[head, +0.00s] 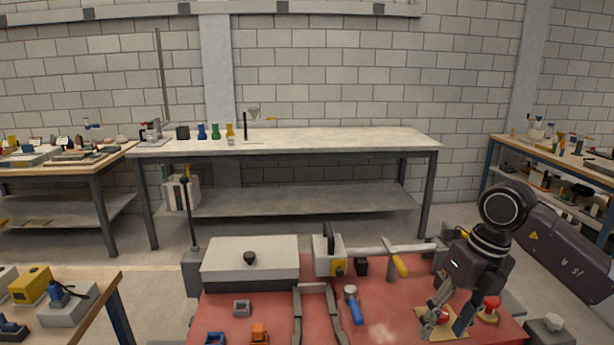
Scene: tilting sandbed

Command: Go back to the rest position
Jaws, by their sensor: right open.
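My right gripper (444,326) is at the lower right of the head view, pointing down over the red tabletop (385,327). Its fingers are apart, with nothing seen held between them. They are over or in front of a tan plate (467,318) with a red part on it; I cannot tell whether they touch. A red mushroom knob (490,306) stands just right of the fingers. My left gripper is not in view.
A white-lidded box (222,256) with a black knob, a grey U-shaped frame (314,288), a blue-handled tool (353,305) and a yellow-handled lever (401,266) are on the red table. A tall black lever (190,215) stands left. A long workbench (340,139) is behind.

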